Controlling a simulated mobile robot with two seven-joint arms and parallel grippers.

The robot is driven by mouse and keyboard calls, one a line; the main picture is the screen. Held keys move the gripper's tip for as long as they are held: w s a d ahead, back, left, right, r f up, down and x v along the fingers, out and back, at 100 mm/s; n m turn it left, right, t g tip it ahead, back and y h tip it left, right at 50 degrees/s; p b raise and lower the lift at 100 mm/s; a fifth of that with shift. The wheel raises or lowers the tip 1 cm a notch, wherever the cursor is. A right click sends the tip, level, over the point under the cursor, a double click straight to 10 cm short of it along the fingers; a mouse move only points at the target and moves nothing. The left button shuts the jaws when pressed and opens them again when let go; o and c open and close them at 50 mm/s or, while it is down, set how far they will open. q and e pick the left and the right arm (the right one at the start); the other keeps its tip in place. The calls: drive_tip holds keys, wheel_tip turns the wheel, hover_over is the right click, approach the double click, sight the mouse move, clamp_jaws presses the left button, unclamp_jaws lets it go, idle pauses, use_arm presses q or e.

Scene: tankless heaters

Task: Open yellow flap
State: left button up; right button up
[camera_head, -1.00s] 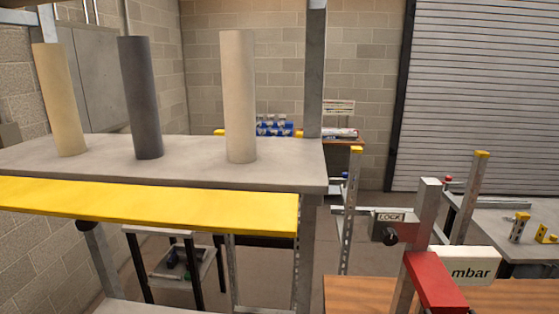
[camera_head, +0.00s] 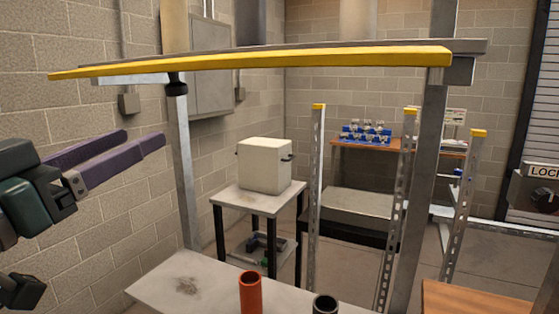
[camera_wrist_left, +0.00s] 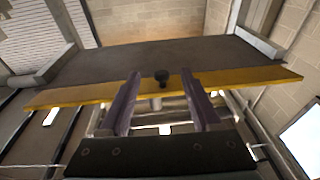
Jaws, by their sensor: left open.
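The yellow flap (camera_head: 290,61) is a long bar along the front edge of the grey upper shelf, seen nearly edge-on in the head view. A black knob (camera_head: 176,88) sits under its left part, at the top of a metal post. My left gripper (camera_head: 146,141) is open and empty, below the flap and left of the post. In the left wrist view, the flap (camera_wrist_left: 70,95) runs across ahead of the open fingers (camera_wrist_left: 160,78), and the black knob (camera_wrist_left: 162,77) appears between them. Whether the fingers touch anything cannot be told. My right gripper is not in view.
A lower shelf (camera_head: 190,283) carries an orange tube (camera_head: 250,292) and a dark tube (camera_head: 325,304). A white box (camera_head: 265,165) stands on a small table behind. Metal posts (camera_head: 316,180) stand to the right. A block wall is at the left.

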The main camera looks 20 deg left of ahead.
sight(169, 94)
use_arm(q)
drive_tip(key=w+r+t+p, duration=0.1)
drive_tip(key=w, duration=0.1)
drive_tip(key=w+r+h+p, duration=0.1)
drive_tip(key=w+r, duration=0.1)
drive_tip(key=w, duration=0.1)
drive_tip(key=w+r+t, duration=0.1)
drive_tip(key=w+r, duration=0.1)
drive_tip(key=shift+w+r+m+t+h+p, duration=0.1)
drive_tip(key=shift+w+m+t+h+p, duration=0.2)
drive_tip(key=shift+w+m+p, duration=0.1)
drive_tip(key=shift+w, duration=0.45)
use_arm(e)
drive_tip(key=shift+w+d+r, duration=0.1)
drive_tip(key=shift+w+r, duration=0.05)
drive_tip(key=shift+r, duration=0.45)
use_arm(q)
clamp_jaws()
idle(0.4)
